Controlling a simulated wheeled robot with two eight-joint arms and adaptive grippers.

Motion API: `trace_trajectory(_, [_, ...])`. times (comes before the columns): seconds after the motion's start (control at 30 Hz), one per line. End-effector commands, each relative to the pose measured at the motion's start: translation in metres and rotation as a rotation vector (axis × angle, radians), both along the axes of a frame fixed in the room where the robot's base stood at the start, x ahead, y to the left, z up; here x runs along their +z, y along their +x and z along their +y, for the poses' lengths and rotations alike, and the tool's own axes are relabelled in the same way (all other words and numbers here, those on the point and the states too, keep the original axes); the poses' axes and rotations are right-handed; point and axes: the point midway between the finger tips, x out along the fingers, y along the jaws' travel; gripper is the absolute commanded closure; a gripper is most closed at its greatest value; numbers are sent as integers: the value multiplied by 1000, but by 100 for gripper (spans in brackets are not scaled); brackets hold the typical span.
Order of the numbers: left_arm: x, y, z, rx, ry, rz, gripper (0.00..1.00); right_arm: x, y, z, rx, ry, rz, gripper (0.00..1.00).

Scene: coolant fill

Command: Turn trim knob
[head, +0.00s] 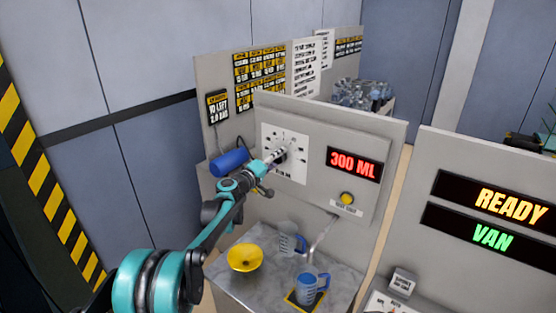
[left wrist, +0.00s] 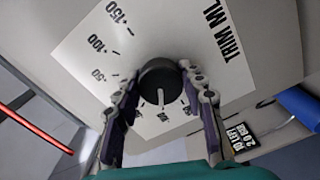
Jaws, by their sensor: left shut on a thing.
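The trim knob (left wrist: 160,84) is a round black knob with a pale pointer line, at the middle of a white dial plate marked TRIM ML. In the left wrist view its pointer points down toward my gripper. My left gripper (left wrist: 165,100) has a finger on each side of the knob and is shut on it. In the head view the left gripper (head: 277,157) reaches the dial plate (head: 297,170) and covers most of the knob. A red display (head: 354,164) to the right of the plate reads 300 ML. My right gripper is not in view.
A yellow button (head: 347,198) sits below the display. A yellow funnel (head: 245,257) and two blue-grey jugs, one on a yellow-edged pad (head: 291,299), stand on the metal shelf below. A blue cylinder (head: 229,162) is close left of my gripper. Signs read READY and VAN.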

Motion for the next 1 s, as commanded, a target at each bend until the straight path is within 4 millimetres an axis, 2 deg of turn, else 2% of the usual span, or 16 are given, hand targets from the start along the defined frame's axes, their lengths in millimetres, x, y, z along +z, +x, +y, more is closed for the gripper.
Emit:
trace_trajectory(0.47, [0, 0, 1, 2, -13, 9, 89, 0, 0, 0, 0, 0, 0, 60])
trace_trajectory(0.5, [0, 0, 1, 2, -13, 9, 57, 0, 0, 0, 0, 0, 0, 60])
trace_trajectory(0.57, [0, 0, 1, 2, -13, 9, 42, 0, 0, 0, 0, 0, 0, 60])
trace_trajectory(0.6, [0, 0, 1, 1, -13, 9, 38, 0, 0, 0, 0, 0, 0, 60])
trace_trajectory(0.87, [0, 0, 1, 1, -12, 9, 38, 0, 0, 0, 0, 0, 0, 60])
trace_trajectory(1.0, [1, -8, 7, 1, -12, 9, 38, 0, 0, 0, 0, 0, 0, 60])
